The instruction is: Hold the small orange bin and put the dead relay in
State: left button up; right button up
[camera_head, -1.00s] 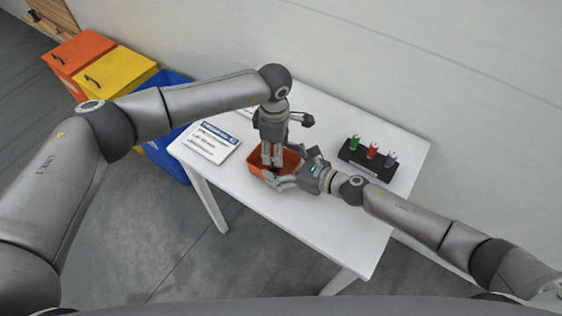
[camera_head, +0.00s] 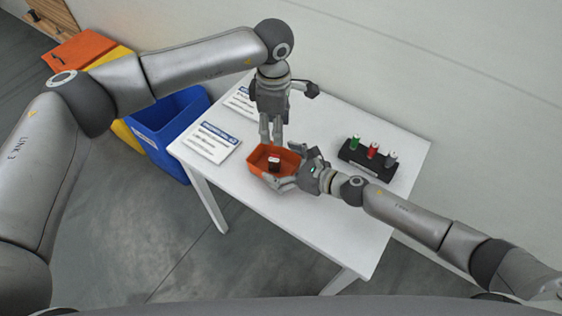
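The small orange bin (camera_head: 258,159) stands on the white table. A small dark block with a pale top, which looks like the dead relay (camera_head: 274,161), is inside it. My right gripper (camera_head: 285,170) is at the bin's right end, its fingers around that end; it appears to hold the bin, though the contact is partly hidden. My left gripper (camera_head: 271,142) points down just behind the bin's back rim. Its two fingers are a little apart with nothing between them.
A black stand (camera_head: 366,160) with green, red and grey pieces is at the table's right. Printed cards (camera_head: 212,143) lie at the left. Blue (camera_head: 172,118), yellow (camera_head: 124,136) and orange (camera_head: 80,52) bins stand on the floor beyond the table's left edge. The table's front is clear.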

jog(key=shift+r, duration=0.1)
jog(key=v, duration=1.2)
jog(key=shift+w, duration=0.1)
